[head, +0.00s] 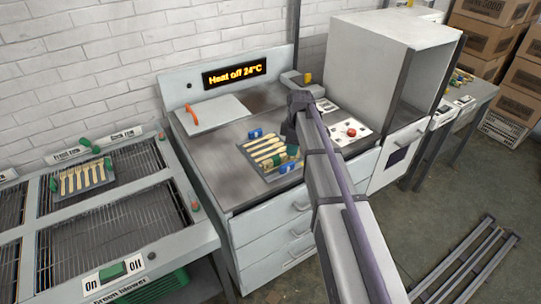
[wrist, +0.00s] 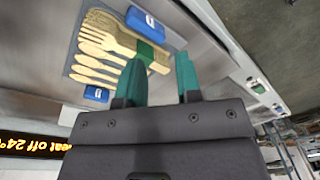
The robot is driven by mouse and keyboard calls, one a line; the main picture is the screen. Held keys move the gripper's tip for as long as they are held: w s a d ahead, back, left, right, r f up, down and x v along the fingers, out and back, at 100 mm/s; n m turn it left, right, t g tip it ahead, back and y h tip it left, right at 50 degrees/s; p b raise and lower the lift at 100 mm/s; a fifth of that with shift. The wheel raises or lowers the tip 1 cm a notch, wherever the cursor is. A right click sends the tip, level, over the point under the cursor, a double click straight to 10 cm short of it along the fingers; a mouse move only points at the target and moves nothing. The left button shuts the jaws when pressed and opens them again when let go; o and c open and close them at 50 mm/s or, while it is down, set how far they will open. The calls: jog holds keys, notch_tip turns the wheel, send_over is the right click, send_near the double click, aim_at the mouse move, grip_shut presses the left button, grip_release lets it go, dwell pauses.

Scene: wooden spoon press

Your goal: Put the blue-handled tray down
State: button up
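The blue-handled tray (head: 258,170) is a flat grey tray on the metal worktop, bearing several pale wooden utensils (head: 266,151). Its far blue handle (head: 255,133) and near blue handle (head: 287,168) both show. In the wrist view, the tray (wrist: 76,68) is at upper left, with blue handles (wrist: 145,23) and (wrist: 97,93). My gripper (wrist: 165,70) has two green fingers spread apart, with no handle between them. They are over or beside the tray's right end. A green patch lies across the utensils by the left finger; I cannot tell what it is.
A control panel with a red button (head: 351,132) and a white box-shaped machine (head: 380,62) stand right of the tray. A white plate with an orange handle (head: 192,115) lies behind left. A green-handled tray (head: 84,180) sits on the left mesh rack. The worktop's front left is clear.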

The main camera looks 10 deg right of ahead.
aim_at(287, 164)
jog(key=f+n+b, duration=0.2)
jog(key=w+f+n+b, duration=0.1)
jog(key=f+n+b, duration=0.1)
jog(key=n, duration=0.1)
jog(key=w+f+n+b, duration=0.1)
jog(key=n, duration=0.2)
jog(key=shift+a+f+b, duration=0.4)
notch_tip(287, 164, down, 5)
jog(key=b, duration=0.5)
jog(key=shift+f, duration=0.2)
jog(key=shift+r, duration=0.25)
grip_shut()
